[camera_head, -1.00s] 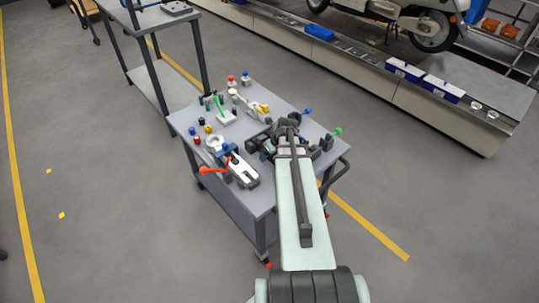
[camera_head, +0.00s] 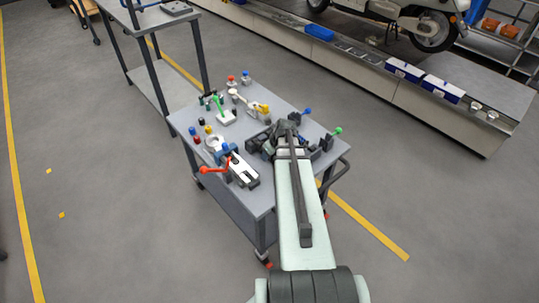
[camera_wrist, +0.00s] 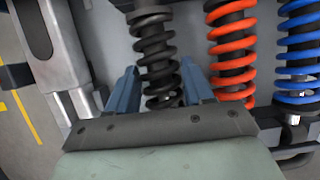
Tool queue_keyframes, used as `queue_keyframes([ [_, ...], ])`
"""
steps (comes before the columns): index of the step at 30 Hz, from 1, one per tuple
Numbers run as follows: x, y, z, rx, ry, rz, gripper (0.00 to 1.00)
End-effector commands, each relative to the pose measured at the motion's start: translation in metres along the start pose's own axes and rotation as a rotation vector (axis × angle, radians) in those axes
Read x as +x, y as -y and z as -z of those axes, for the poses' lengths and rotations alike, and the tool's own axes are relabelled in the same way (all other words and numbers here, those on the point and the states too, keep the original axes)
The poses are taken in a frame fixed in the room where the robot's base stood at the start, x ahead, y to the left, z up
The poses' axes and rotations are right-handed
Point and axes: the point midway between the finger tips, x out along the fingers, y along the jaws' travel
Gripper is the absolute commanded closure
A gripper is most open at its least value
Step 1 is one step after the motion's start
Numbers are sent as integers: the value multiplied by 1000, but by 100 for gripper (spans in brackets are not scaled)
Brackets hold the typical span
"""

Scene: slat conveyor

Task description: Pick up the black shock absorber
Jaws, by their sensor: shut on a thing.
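The black shock absorber (camera_wrist: 154,45), a dark coil spring, stands between my two blue-grey fingers in the wrist view. My gripper (camera_wrist: 158,85) is shut on it near the lower end of the coil; the grip contact is partly hidden by the gripper body. An orange-red shock absorber (camera_wrist: 232,45) is close to the right of my right finger. A blue shock absorber (camera_wrist: 300,50) is farther right. In the head view my gripper (camera_head: 284,130) is over the right part of the grey cart, and my arm hides what it holds.
The grey cart (camera_head: 262,203) carries several clamps, knobs and small parts, including a red-handled clamp (camera_head: 240,168) left of my arm. A metal cylinder (camera_wrist: 62,55) stands left in the wrist view. A conveyor (camera_head: 420,105) runs behind, with a scooter on it.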

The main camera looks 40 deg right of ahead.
Motion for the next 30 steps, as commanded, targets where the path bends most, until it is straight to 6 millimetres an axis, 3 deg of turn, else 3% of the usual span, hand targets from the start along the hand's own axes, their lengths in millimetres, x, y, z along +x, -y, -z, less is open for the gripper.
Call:
queue_keyframes([
  [5, 0, 0, 0, 0, 0, 1, 100],
  [16, -6, 0, -3, 0, 2, 2, 100],
  [30, -62, 0, -26, 0, 4, 2, 100],
])
